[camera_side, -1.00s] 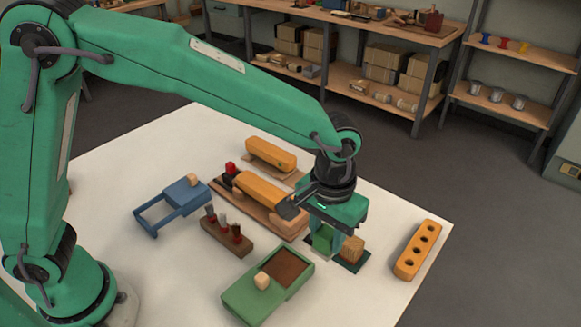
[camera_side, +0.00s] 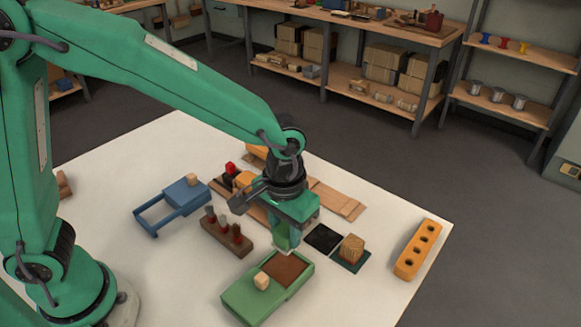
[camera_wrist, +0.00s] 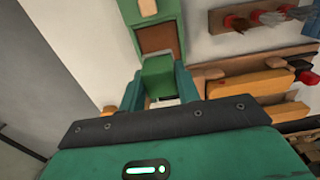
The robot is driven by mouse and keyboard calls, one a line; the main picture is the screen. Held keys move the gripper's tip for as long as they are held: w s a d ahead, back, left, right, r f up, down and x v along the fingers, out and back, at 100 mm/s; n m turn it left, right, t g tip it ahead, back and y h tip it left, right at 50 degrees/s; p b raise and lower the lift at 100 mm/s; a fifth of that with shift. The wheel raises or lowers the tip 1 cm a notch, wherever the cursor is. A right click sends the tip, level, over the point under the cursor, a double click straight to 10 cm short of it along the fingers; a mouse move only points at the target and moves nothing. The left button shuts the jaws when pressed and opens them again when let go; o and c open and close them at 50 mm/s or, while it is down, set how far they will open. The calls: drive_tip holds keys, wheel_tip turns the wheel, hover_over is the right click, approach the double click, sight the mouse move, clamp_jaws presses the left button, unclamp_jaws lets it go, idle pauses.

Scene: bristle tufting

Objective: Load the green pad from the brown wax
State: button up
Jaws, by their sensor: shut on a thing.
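My gripper (camera_side: 285,240) is shut on the green pad (camera_wrist: 158,72), which shows between its fingers in the wrist view. In the side view the pad is partly covered by the fingers. The pad is above the far edge of the green box, close to the brown wax (camera_side: 288,267). I cannot tell if pad and wax touch. The wax lies in an open recess of the green box (camera_side: 243,301); it also shows in the wrist view (camera_wrist: 157,37), just beyond the pad. A slid-back lid part with a pale wooden knob (camera_side: 262,281) covers the box's near left.
A bare black square (camera_side: 323,238) lies right of my gripper, beside a wooden block (camera_side: 352,248) on a dark green mat. A brush rack (camera_side: 227,238) stands close on the left. A blue frame (camera_side: 185,195) and an orange holed bar (camera_side: 417,249) stand farther out.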

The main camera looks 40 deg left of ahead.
drive_tip(key=shift+f, duration=0.1)
drive_tip(key=shift+f, duration=2.9)
drive_tip(key=shift+f, duration=0.65)
idle(0.8)
drive_tip(key=shift+r, duration=0.1)
drive_tip(key=shift+r, duration=3.5)
drive_tip(key=w+a+r, duration=0.2)
drive_tip(key=a, duration=0.5)
drive_tip(key=w+a+r, duration=0.3)
drive_tip(key=a, duration=0.4)
drive_tip(key=w+a+r, duration=0.2)
drive_tip(key=a+r, duration=0.1)
drive_tip(key=a, duration=0.4)
drive_tip(key=shift+w, duration=0.25)
